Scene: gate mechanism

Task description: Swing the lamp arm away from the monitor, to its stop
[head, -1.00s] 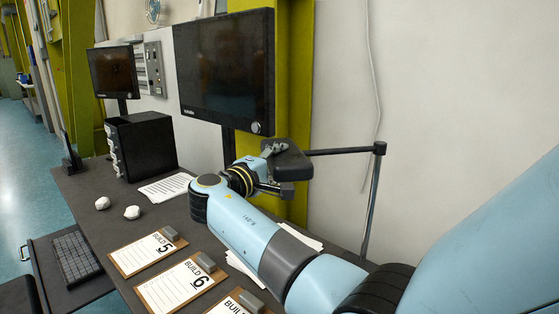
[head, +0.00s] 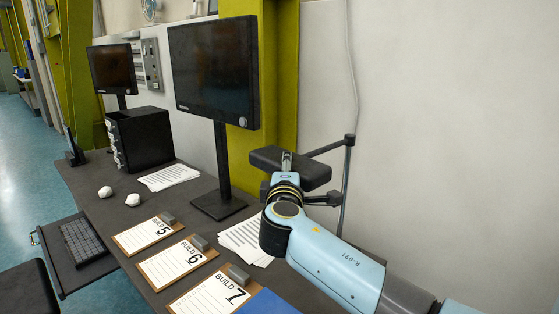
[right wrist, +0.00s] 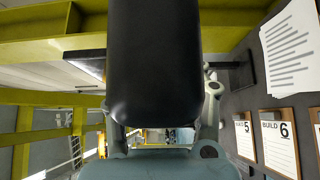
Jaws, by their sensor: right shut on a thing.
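The lamp arm (head: 328,148) is a thin dark bar running from the top of its upright post (head: 347,185) to a black, padded-looking lamp head (head: 304,171). The lamp head is to the right of and below the large monitor (head: 213,70), with a gap between them in the picture. My right gripper (head: 288,180) is shut on the lamp head, one finger showing over its face. In the right wrist view the lamp head (right wrist: 155,60) fills the middle between the fingers and hides much behind it. My left gripper is not in view.
The dark desk (head: 110,220) carries paper sheets (head: 245,238), clipboards (head: 178,262), a black box unit (head: 143,138) and a smaller monitor (head: 112,69). The monitor stand (head: 222,165) is left of my gripper. A pale wall (head: 450,100) lies behind the lamp post.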

